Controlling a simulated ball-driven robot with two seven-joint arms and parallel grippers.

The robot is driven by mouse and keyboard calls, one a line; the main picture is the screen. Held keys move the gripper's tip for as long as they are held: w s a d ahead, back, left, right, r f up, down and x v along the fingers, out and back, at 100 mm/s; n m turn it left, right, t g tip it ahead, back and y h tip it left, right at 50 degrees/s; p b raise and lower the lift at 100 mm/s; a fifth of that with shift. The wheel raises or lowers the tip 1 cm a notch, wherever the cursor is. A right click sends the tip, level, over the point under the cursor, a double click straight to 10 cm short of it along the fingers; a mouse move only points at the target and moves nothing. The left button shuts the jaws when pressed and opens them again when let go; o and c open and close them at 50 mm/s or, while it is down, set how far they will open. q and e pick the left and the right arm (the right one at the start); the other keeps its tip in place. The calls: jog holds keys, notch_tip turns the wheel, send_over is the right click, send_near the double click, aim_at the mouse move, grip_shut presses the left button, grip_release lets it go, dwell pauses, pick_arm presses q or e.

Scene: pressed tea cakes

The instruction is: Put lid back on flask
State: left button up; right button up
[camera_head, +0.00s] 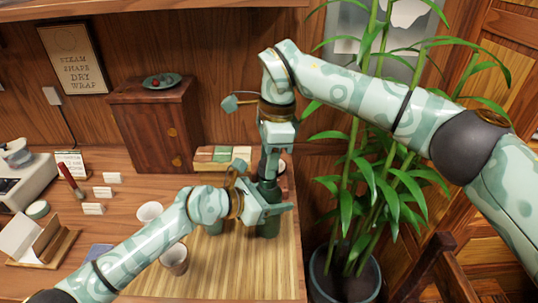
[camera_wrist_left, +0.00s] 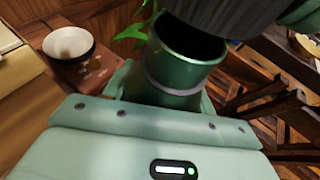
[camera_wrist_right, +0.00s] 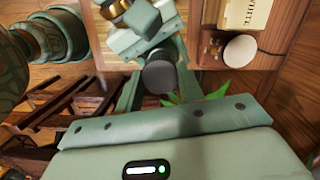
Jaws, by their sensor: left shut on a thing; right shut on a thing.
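The green flask (camera_head: 268,228) stands upright near the right edge of the table. My left gripper (camera_head: 270,207) is shut around its upper body. In the left wrist view the flask (camera_wrist_left: 180,65) shows its open, dark mouth with a pale band below. My right gripper (camera_head: 270,168) is directly above, shut on the dark lid, which also shows in the right wrist view (camera_wrist_right: 160,77). In the left wrist view the ribbed lid (camera_wrist_left: 222,18) hangs over the far right part of the mouth. A gap to the rim shows at the left. The lid's underside is hidden.
A bamboo mat (camera_head: 240,275) covers the table's right end. A white bowl (camera_head: 149,211) and a cup (camera_head: 174,262) stand beside my left forearm. A compartment box (camera_head: 208,166) and a wooden cabinet (camera_head: 155,120) are behind. A tall plant (camera_head: 345,285) stands to the right.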

aim_at(270, 190)
jog(key=shift+f, duration=0.1)
dwell(0.4)
jog(key=shift+f, duration=0.75)
jog(key=shift+f, duration=0.55)
